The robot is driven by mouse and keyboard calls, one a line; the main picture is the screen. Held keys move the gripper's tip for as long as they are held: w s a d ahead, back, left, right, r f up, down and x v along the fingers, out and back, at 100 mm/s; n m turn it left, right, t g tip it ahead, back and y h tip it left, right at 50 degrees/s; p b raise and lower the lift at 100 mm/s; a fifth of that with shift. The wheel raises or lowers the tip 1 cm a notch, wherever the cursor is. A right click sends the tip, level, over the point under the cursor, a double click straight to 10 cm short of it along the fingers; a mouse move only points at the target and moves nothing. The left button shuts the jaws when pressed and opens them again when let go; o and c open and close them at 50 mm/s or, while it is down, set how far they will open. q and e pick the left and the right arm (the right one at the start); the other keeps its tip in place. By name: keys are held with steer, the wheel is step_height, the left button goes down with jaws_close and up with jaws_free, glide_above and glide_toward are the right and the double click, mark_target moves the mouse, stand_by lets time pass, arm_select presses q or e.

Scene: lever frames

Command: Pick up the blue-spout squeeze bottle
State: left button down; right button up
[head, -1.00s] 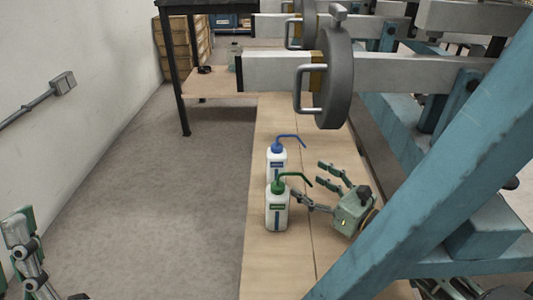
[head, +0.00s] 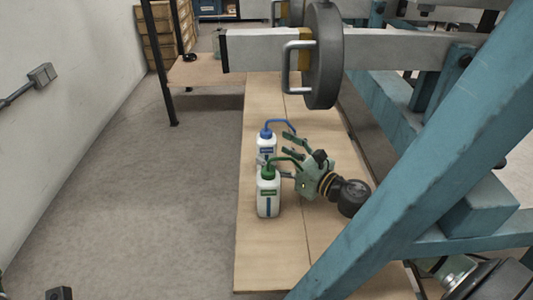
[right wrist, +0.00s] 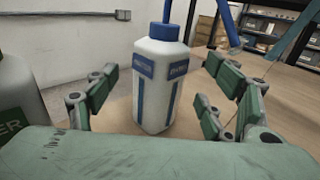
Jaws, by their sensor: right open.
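The blue-spout squeeze bottle (head: 266,146) is white with a blue cap and bent spout, upright on the wooden bench. In the right wrist view the bottle (right wrist: 160,85) stands between the spread fingers of my right gripper (right wrist: 162,95), with gaps on both sides. In the head view my right gripper (head: 280,155) is open, beside the bottles at their right. Its lower finger is partly hidden behind the green-spout bottle (head: 268,196). Only a small part of my left gripper (head: 60,293) shows at the bottom left edge; its fingers cannot be made out.
The green-spout bottle stands just in front of the blue one; its edge also shows at the left of the wrist view (right wrist: 18,100). A blue frame (head: 430,150) crosses the right. The bench front is clear.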

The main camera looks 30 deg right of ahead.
steer(key=shift+f+x, duration=0.1)
steer(key=shift+x, duration=0.85)
steer(key=shift+f+x, duration=0.15)
steer(key=shift+x, duration=0.75)
steer(key=shift+c, duration=0.5)
steer(key=c, duration=0.7)
steer(key=shift+c, duration=0.6)
steer(key=shift+r, duration=0.15)
